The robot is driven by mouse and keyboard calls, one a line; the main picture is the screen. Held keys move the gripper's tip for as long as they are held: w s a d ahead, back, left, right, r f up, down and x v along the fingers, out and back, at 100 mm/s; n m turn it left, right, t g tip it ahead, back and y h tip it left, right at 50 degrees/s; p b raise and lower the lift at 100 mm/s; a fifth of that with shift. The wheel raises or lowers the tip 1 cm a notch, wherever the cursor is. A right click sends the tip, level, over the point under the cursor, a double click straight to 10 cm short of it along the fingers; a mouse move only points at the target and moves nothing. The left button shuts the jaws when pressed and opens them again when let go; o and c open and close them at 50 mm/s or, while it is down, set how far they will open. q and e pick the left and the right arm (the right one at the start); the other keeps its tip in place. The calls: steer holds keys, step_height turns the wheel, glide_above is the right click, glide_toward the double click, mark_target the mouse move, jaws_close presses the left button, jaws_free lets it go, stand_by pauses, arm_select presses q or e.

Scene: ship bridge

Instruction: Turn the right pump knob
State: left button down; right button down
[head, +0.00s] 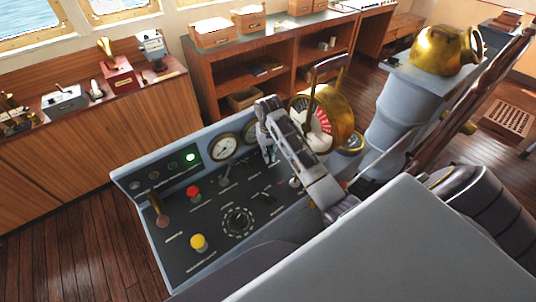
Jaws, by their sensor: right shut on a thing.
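The slanted control panel (205,222) fills the middle of the head view. My right gripper (269,157) reaches in from the right and points down at the panel's upper part, beside the gauges. Its fingers are shut on the right pump knob, which they almost wholly hide, so its turn angle cannot be read. A similar small lever knob (225,179) stands to the left of the gripper. My left gripper is out of view.
A red button (193,192), a yellow button (198,242), a round dial (238,221) and a black switch (264,196) sit on the panel. The brass telegraph wheel (343,118) stands close right of my gripper. Wooden floor is free at left.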

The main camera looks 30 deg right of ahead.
steer(key=n, duration=0.2)
steer(key=d+n, duration=0.1)
steer(key=n, duration=0.2)
steer(key=shift+r, duration=0.1)
steer(key=shift+w+d+n, duration=0.1)
steer(key=shift+n, duration=1.1)
steer(key=shift+w+d+n, duration=0.1)
steer(key=shift+n, duration=1.1)
steer(key=c, duration=1.5)
jaws_free()
step_height(320, 180, up, 12)
